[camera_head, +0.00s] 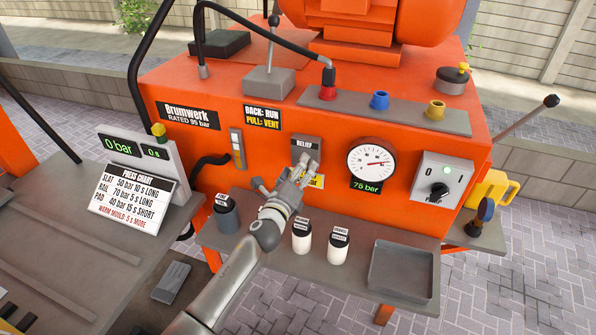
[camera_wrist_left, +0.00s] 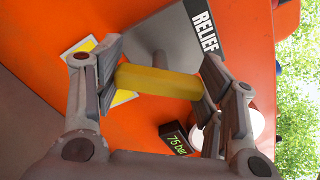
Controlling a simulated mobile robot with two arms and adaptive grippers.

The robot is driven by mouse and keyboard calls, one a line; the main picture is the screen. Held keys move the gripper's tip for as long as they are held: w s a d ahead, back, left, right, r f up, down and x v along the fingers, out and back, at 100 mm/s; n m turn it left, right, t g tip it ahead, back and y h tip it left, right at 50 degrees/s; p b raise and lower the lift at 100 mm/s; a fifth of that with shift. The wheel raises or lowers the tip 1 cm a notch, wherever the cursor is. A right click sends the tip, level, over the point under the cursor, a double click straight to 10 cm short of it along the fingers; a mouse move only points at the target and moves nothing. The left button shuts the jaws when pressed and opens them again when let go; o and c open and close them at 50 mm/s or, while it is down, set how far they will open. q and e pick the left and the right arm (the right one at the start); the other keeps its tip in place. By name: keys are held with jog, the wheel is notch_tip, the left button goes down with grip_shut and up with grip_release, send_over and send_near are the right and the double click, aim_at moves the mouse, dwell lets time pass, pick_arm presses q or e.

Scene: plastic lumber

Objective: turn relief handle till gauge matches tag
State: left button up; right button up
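The relief handle shows in the left wrist view as a yellow bar (camera_wrist_left: 158,81) on a grey mount under the RELIEF plate (camera_head: 306,146). My left gripper (camera_head: 306,166) is at it, one finger at each end of the bar, and appears shut on it. In the head view the gripper hides the handle. The round gauge (camera_head: 371,162) is right of the handle; its digital display (camera_head: 366,186) reads 75 bar. A yellow and white tag (camera_wrist_left: 103,70) is on the panel beside the handle, mostly hidden by the gripper. My right gripper is not in view.
The press chart (camera_head: 131,194) lists SLAT 50, RAIL 70 and PAD 40 bar. A pump switch box (camera_head: 441,181) is right of the gauge. Labelled white jars (camera_head: 338,247), a dark cup (camera_head: 227,216) and a grey tray (camera_head: 402,269) sit on the shelf below my arm.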

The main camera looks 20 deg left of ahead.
pick_arm(q)
jog(key=shift+c, duration=0.9)
jog(key=shift+n, duration=0.4)
jog(key=n, duration=0.2)
jog(key=shift+n+b, duration=0.3)
jog(key=shift+n, duration=0.1)
jog(key=n, duration=0.8)
jog(key=shift+f+n, duration=0.1)
jog(key=shift+n, duration=2)
